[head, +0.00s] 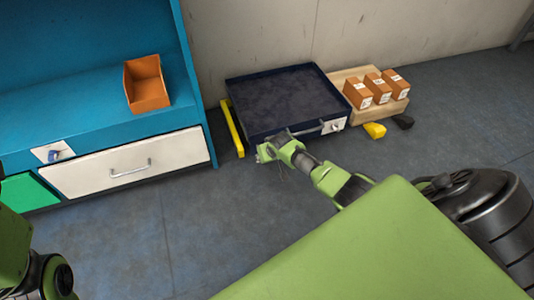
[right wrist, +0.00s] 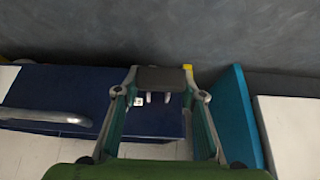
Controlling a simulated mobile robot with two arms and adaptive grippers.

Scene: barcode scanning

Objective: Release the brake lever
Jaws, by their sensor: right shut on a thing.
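My right gripper (head: 266,152) is low at the front left corner of the dark blue cart (head: 278,98). In the right wrist view its fingers (right wrist: 160,84) meet at the tips, against the cart's end. It is shut on a small part there, which I take to be the brake lever; the fingers hide nearly all of it. Two small pale prongs show between the fingers. The cart's silver handle (right wrist: 45,116) is left of the fingers in the wrist view. Of my left arm only links show at the lower left of the head view; its gripper is out of view.
A yellow bar (head: 232,128) lies left of the cart. The blue shelf (head: 95,115) holds an orange bin (head: 147,84) above a white drawer (head: 128,163). Right of the cart, a wooden pallet (head: 347,75) bears three orange boxes, with a yellow object (head: 374,130) in front. The foreground floor is clear.

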